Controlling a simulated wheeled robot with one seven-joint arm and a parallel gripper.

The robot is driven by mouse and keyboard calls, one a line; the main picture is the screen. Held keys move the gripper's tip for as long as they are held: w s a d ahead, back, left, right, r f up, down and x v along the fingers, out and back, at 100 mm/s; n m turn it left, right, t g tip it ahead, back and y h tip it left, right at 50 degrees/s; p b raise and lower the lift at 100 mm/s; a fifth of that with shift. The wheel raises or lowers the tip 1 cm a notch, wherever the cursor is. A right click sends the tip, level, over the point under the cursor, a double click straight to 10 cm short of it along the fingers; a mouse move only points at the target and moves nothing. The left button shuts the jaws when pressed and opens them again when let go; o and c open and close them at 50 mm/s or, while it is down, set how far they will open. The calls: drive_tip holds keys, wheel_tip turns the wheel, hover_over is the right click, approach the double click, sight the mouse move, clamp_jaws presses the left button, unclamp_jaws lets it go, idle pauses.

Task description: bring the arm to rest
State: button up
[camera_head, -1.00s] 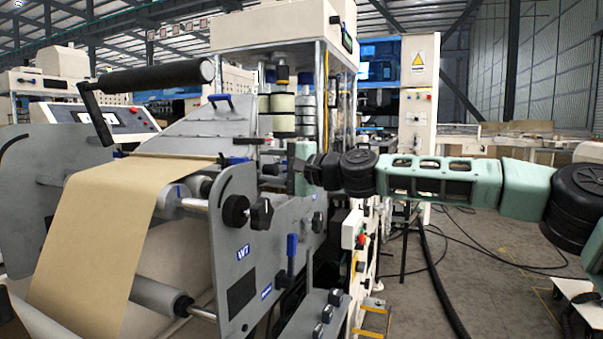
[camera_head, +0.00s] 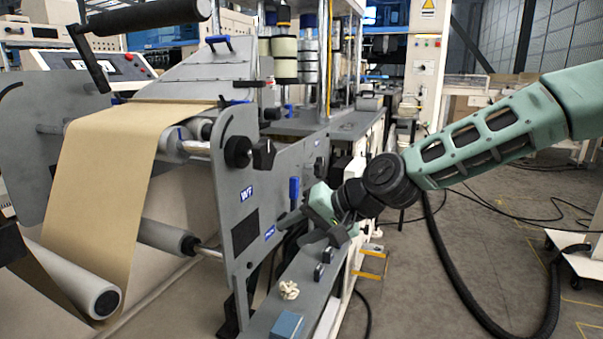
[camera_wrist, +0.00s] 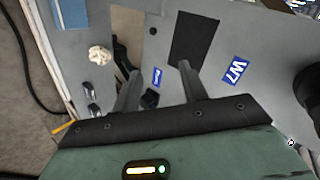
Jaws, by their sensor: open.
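My arm reaches in from the right in the head view, with my gripper (camera_head: 308,226) low in front of the grey side plate of the unwind machine (camera_head: 262,172). In the wrist view my gripper (camera_wrist: 158,84) shows two fingers spread apart with nothing between them. The grey plate with its "W7" label (camera_wrist: 235,70) lies beyond the fingers. I cannot tell whether the fingers touch anything.
A crumpled pale piece (camera_head: 289,290) and a blue block (camera_head: 287,326) lie on the grey ledge below my gripper. A brown paper web (camera_head: 105,170) runs down at the left. A black hose (camera_head: 480,310) lies on the floor, which is mostly open at the right.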

drive_tip(key=s+d+f+n+h, duration=0.1)
drive_tip(key=s+d+f+h, duration=0.25)
drive_tip(key=d, duration=0.45)
drive_tip(key=s+d+f+n+h, duration=0.1)
drive_tip(key=s+d+f+h, duration=0.2)
drive_tip(key=d, duration=0.4)
drive_tip(key=s+d+m+g+h, duration=0.1)
drive_tip(key=s+d+h, duration=0.1)
drive_tip(key=s+d, duration=0.55)
drive_tip(key=s+d+m+h, duration=0.1)
drive_tip(key=s+d, duration=0.3)
drive_tip(key=d, duration=0.7)
drive_tip(key=s+a+r+n+g, duration=0.2)
drive_tip(key=s+a+n, duration=0.2)
drive_tip(key=s+a, duration=0.45)
drive_tip(key=s+a+r+n+g, duration=0.1)
drive_tip(key=s+a+n, duration=0.35)
drive_tip(key=a, duration=0.65)
wheel_tip(320, 180, up, 19)
drive_tip(key=p, duration=1.9)
drive_tip(key=shift+s+d+m, duration=0.15)
drive_tip(key=shift+d+m, duration=0.15)
drive_tip(key=shift+m, duration=0.05)
